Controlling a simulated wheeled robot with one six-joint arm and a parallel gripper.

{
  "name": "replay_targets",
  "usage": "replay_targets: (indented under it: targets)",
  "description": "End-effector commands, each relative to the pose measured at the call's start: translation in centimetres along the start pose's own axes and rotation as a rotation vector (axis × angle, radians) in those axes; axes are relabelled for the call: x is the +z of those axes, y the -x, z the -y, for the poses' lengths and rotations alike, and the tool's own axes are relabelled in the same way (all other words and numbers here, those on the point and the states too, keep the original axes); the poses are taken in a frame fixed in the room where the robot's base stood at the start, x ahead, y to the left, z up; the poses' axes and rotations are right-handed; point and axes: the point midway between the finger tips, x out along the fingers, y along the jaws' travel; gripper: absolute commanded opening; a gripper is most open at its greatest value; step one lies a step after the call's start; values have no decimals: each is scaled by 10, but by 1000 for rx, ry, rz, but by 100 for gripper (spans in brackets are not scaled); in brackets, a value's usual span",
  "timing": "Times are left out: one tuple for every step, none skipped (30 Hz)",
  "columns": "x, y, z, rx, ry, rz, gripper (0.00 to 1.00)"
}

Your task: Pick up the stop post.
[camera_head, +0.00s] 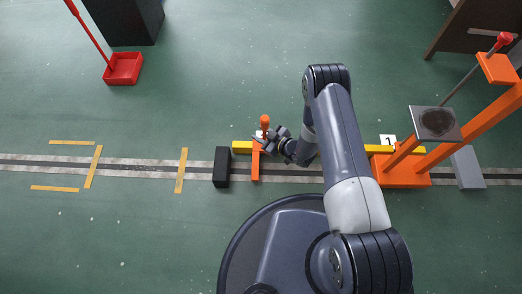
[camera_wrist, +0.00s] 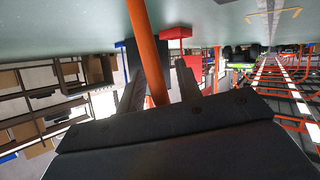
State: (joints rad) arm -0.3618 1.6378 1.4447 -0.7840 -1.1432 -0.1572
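The stop post (camera_head: 255,168) is orange with a rounded orange knob on top. It stands upright in the head view at the left end of a yellow bar, over the floor track. My gripper (camera_head: 268,140) is level with it, reaching in from the right. In the wrist view the orange shaft (camera_wrist: 148,50) runs between the two fingers of my gripper (camera_wrist: 159,92). The fingers look spread, with a narrow gap beside the shaft. The palm hides the shaft's near end, and my arm covers part of the yellow bar.
A black block (camera_head: 221,167) stands close left of the post. The yellow bar (camera_head: 242,147) runs right to an orange frame (camera_head: 402,175) with a grey plate (camera_head: 436,123). A grey block (camera_head: 467,167) is at the far right.

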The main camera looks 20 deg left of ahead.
Motion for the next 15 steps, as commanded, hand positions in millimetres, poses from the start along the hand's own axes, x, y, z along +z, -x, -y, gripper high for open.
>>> replay_targets:
  targets:
    - [0,0,0,0,0,0,29]
    - [0,0,0,0,0,0,27]
    - [0,0,0,0,0,0,23]
    - [0,0,0,0,0,0,21]
    - [0,0,0,0,0,0,18]
    - [0,0,0,0,0,0,15]
    - [0,0,0,0,0,0,13]
    - [0,0,0,0,0,0,10]
    - [0,0,0,0,0,0,7]
    - [0,0,0,0,0,0,4]
    - [0,0,0,0,0,0,2]
    - [0,0,0,0,0,0,0]
    - [0,0,0,0,0,0,0]
    - [0,0,0,0,0,0,0]
    - [0,0,0,0,0,0,0]
